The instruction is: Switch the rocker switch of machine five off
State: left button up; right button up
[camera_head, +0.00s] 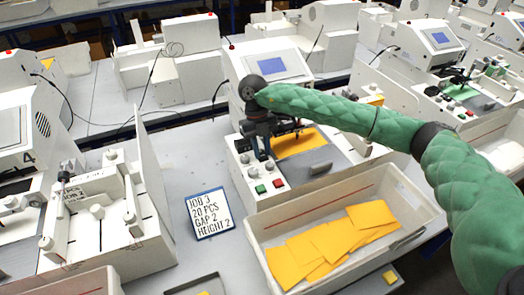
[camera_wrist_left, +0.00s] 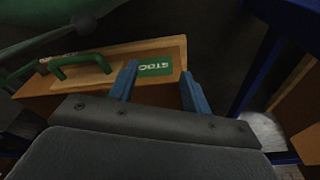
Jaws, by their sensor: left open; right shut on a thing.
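No rocker switch can be made out. My right gripper (camera_head: 262,150) reaches in from the right, low over the machine's left side behind the knobs. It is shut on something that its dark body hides. My left gripper (camera_wrist_left: 160,72) shows only in the left wrist view. Its blue fingers are apart and empty before a wooden box (camera_wrist_left: 100,72) with a green handle.
A white tray (camera_head: 259,240) with yellow sheets stands in front of the machine. A job card (camera_head: 209,214) stands to its left. Other machines (camera_head: 105,190) flank it on both sides and fill the row behind.

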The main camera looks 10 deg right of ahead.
jog(key=o, duration=1)
jog(key=shift+w+r, duration=0.15)
jog(key=shift+r, duration=0.1)
jog(key=b+v, duration=0.3)
jog(key=v, duration=0.2)
jog(key=shift+w+r, duration=0.15)
jog(key=shift+r, duration=0.25)
pick_arm(q)
notch_tip(320, 180, up, 7)
jog(key=w+d, duration=0.2)
jog(key=shift+w+d+g, duration=0.2)
jog(key=shift+d+g, duration=0.1)
pick_arm(e)
jog(key=shift+w+a+r, duration=0.1)
jog(key=shift+w+r, duration=0.1)
jog(key=shift+r, duration=0.5)
pick_arm(q)
jog(key=shift+s, duration=0.1)
pick_arm(e)
jog(key=shift+f, duration=0.15)
